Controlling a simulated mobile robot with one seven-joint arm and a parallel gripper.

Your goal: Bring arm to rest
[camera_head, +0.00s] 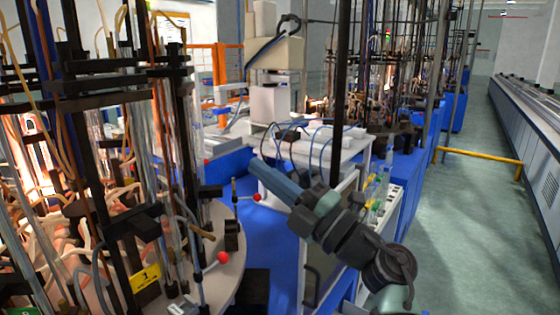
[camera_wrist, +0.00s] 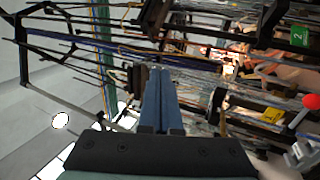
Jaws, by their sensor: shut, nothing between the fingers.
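My gripper (camera_head: 256,165) is in the middle of the head view, at the end of my arm, which reaches in from the lower right. Its long blue fingers point up and to the left, over the blue cabinet area. In the wrist view my gripper (camera_wrist: 158,70) shows its two blue fingers side by side and pressed together. Nothing is held between them. The fingertips appear apart from the machine, though their distance to the rods beyond is hard to judge.
A rotary machine with dark posts and glass tubes fills the left, with red-ball levers (camera_head: 222,257) and a yellow label (camera_head: 146,278). A white workbench (camera_head: 330,147) with cables stands behind my gripper. A yellow floor rail (camera_head: 480,157) stands right. The aisle floor (camera_head: 470,225) is clear.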

